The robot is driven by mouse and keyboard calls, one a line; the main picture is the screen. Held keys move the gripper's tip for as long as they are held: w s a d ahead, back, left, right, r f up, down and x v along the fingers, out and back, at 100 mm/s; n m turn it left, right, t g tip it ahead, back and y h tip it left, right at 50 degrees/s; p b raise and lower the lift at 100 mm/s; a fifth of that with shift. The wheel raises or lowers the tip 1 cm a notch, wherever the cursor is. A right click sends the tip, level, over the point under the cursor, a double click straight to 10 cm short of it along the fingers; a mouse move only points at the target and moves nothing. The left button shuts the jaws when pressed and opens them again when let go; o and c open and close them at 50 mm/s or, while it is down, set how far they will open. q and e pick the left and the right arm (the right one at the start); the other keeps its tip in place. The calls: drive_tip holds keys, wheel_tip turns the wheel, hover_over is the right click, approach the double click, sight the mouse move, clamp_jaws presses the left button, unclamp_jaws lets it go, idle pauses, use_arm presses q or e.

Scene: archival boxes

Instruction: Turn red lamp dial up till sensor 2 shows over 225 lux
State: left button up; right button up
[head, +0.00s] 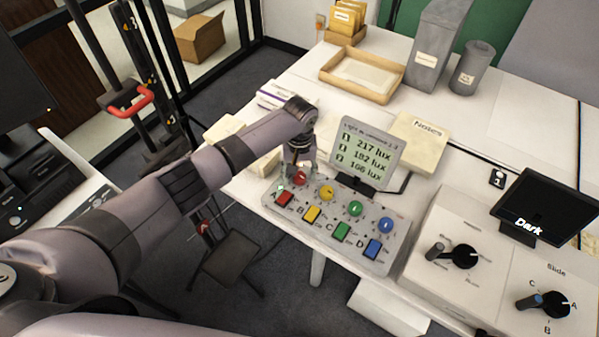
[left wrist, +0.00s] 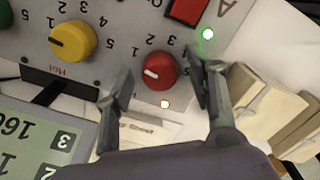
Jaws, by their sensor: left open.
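The red dial (head: 299,177) is on the grey control panel (head: 268,206), at its far left corner. My left gripper (head: 300,168) is over it and partly covers it. In the left wrist view the red dial (left wrist: 160,70) sits between the two open fingers (left wrist: 158,88), with a gap on both sides. Its white mark points left in that view. The lux display (head: 367,155) behind the panel appears to read 217 lux for sensor 1, 182 for sensor 2 and 166 for sensor 3. My right gripper is not in view.
A yellow dial (head: 327,192), green dial (head: 355,208) and blue dial (head: 386,225) continue the row. A red button (head: 284,198) is in front of the red dial. A dark screen (head: 545,207) reads Dark.

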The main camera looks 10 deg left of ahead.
use_arm(q)
drive_tip(key=shift+f, duration=0.1)
drive_tip(key=shift+c, duration=0.2)
drive_tip(key=c, duration=1.1)
